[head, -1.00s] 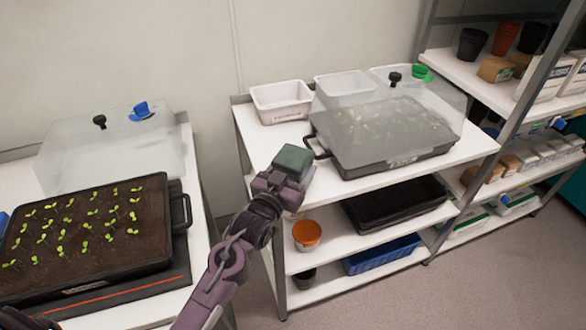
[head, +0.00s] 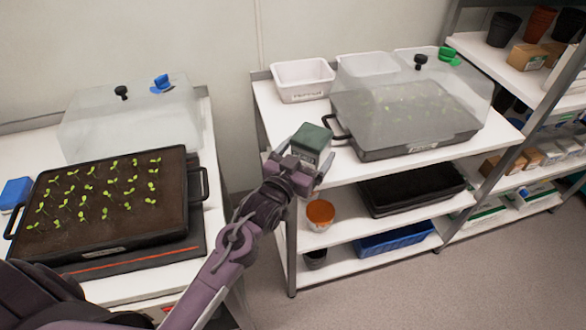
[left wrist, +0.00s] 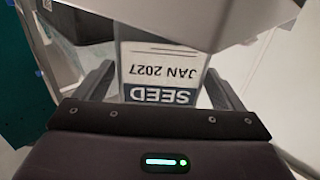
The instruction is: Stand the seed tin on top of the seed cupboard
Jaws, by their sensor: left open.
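The seed tin (head: 312,138) is a small box with a dark green lid and a pale label. It stands upright at the front left corner of the white rack's top shelf (head: 272,112). My left gripper (head: 306,160) is open at the tin's near side. In the left wrist view the tin (left wrist: 160,70) is between the two spread fingers, with its label reading "SEED JAN 2027" upside down. I cannot tell whether the fingers touch it. No seed cupboard can be made out for certain. My right gripper is not in view.
A black tray under a clear dome (head: 410,100) stands just right of the tin. A white tub (head: 303,80) is behind it. An orange-topped pot (head: 320,213) is on the shelf below. A seedling tray (head: 110,200) stands on the left bench. Grey floor (head: 400,290) is clear in front.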

